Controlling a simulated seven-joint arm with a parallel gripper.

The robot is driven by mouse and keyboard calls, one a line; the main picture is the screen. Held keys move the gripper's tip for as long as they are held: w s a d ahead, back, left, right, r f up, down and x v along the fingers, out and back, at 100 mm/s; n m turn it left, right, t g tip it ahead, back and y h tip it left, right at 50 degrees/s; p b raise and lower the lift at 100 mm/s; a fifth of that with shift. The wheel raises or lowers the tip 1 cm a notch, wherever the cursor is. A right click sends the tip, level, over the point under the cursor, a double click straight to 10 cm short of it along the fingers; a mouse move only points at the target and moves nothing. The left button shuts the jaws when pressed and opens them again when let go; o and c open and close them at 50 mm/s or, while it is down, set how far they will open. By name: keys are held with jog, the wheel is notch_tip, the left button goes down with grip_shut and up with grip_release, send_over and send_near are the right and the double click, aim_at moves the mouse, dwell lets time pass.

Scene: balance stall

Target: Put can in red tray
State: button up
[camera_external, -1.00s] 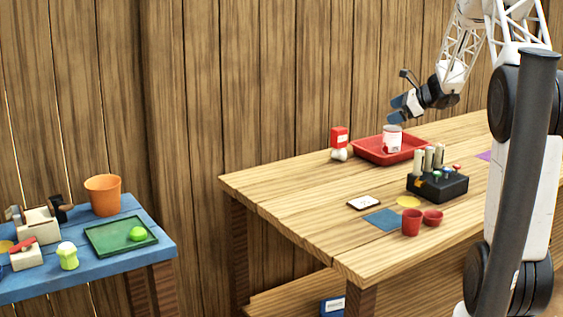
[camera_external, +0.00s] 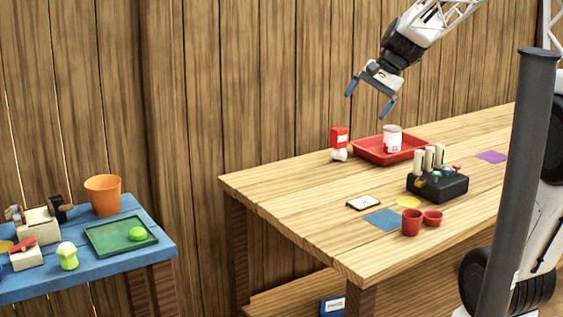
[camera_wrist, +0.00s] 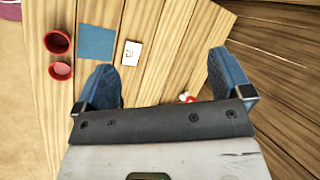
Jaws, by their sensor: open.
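A white can (camera_external: 392,138) with red marks stands upright in the red tray (camera_external: 364,154) near the back of the wooden table. My gripper (camera_external: 369,102) is open and empty, raised above the table, up and to the left of the can and apart from it. Its two blue fingers also show in the wrist view (camera_wrist: 165,85), spread apart with nothing between them. The can and the tray do not show in the wrist view.
Red cups (camera_external: 411,223) and a blue square (camera_external: 383,219) are near the front edge. A blue side table (camera_external: 60,283) stands at left.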

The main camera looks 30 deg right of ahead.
jog(key=s+a+n+h, duration=0.1)
jog(key=s+a+n, duration=0.1)
jog(key=s, duration=0.5)
jog(key=s+a+n+h, duration=0.2)
jog(key=s+n, duration=0.3)
jog(key=s, duration=0.3)
jog(key=s+a+n+h, duration=0.2)
jog(key=s+a+n, duration=0.1)
jog(key=s, duration=0.4)
jog(key=shift+s+a+n+g, duration=0.25)
jog(key=shift+s+n+g, duration=0.05)
jog(key=shift+n, duration=0.2)
